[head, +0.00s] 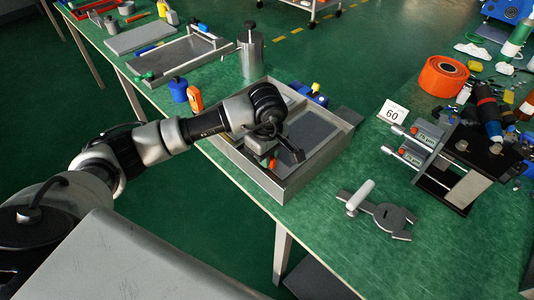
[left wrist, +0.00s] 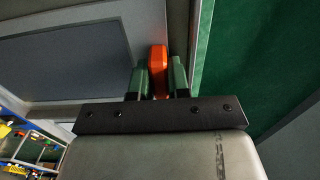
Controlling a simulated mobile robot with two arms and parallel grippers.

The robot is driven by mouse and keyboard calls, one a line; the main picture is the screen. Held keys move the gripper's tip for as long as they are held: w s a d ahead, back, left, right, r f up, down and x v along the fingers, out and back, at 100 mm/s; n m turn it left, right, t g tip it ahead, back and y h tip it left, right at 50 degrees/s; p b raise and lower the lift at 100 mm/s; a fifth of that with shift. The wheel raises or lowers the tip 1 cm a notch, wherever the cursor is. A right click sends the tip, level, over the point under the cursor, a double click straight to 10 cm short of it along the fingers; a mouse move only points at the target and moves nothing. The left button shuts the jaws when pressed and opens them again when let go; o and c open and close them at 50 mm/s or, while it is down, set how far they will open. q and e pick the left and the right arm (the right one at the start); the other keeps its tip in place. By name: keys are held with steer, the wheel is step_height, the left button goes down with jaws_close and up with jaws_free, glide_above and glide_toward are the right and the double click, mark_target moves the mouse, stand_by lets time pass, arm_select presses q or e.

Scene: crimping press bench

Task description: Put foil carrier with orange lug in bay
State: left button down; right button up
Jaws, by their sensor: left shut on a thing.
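My left gripper (head: 278,155) reaches over a grey metal tray (head: 318,172) on the green bench. In the left wrist view its green-padded fingers (left wrist: 158,78) are shut on an orange lug (left wrist: 158,58). The lug also shows as a small orange spot (head: 272,163) below the gripper in the head view. Beside the lug is a pale frame with a dark grey sheet (left wrist: 70,58), which looks like the foil carrier. It lies within the tray walls; whether it rests flat on the floor is hidden. My right gripper is not in view.
A steel cylinder (head: 250,52), a blue pot (head: 178,90) and an orange block (head: 195,98) stand behind-left of the tray. Bench between is clear.

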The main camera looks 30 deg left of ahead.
arm_select(q)
steer(key=c, duration=1.4)
jaws_free()
steer(key=shift+f, duration=0.1)
steer(key=shift+r, duration=0.3)
steer(key=shift+r+b, duration=0.65)
steer(key=shift+r, duration=5.2)
